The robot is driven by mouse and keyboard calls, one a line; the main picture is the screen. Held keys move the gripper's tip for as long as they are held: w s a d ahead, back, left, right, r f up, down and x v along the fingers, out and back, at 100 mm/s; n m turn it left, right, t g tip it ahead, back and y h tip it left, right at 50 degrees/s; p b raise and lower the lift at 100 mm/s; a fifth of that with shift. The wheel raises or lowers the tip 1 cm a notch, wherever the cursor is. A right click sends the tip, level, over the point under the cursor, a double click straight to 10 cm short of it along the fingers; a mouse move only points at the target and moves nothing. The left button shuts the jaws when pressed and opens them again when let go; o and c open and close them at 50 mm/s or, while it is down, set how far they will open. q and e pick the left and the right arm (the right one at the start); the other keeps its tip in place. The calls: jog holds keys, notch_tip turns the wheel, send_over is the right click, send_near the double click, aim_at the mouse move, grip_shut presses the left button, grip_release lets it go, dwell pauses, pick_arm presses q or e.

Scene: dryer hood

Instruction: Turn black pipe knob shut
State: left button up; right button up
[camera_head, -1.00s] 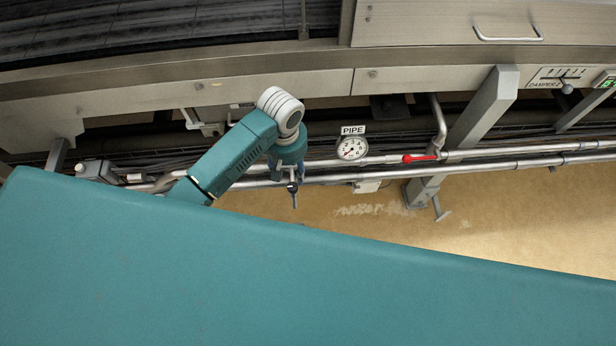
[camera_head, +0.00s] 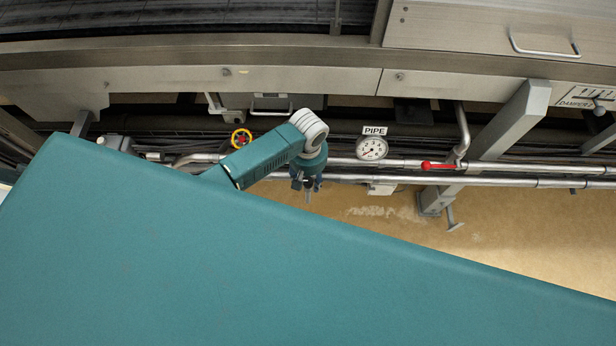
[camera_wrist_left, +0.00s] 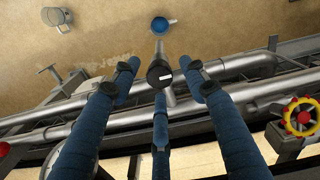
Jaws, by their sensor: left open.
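The black knob (camera_wrist_left: 159,73) has a white mark on its face and sits on a grey pipe stem in the left wrist view. My left gripper (camera_wrist_left: 162,78) is open, with its blue fingers spread around the knob on several sides. I cannot tell whether any finger touches it. In the head view my left gripper (camera_head: 308,185) points down at the pipes, over the grey stem (camera_head: 308,198). The knob is mostly hidden by the fingers there. My right gripper is not in view.
A PIPE gauge (camera_head: 372,149) and a red lever (camera_head: 438,166) are right of the gripper. A yellow wheel with a red centre (camera_head: 241,138) is to the left. Silver pipes (camera_head: 520,168) run across below the steel frame. A blue-ended fitting (camera_wrist_left: 160,25) shows beyond the knob.

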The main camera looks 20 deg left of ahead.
pick_arm(q)
grip_shut()
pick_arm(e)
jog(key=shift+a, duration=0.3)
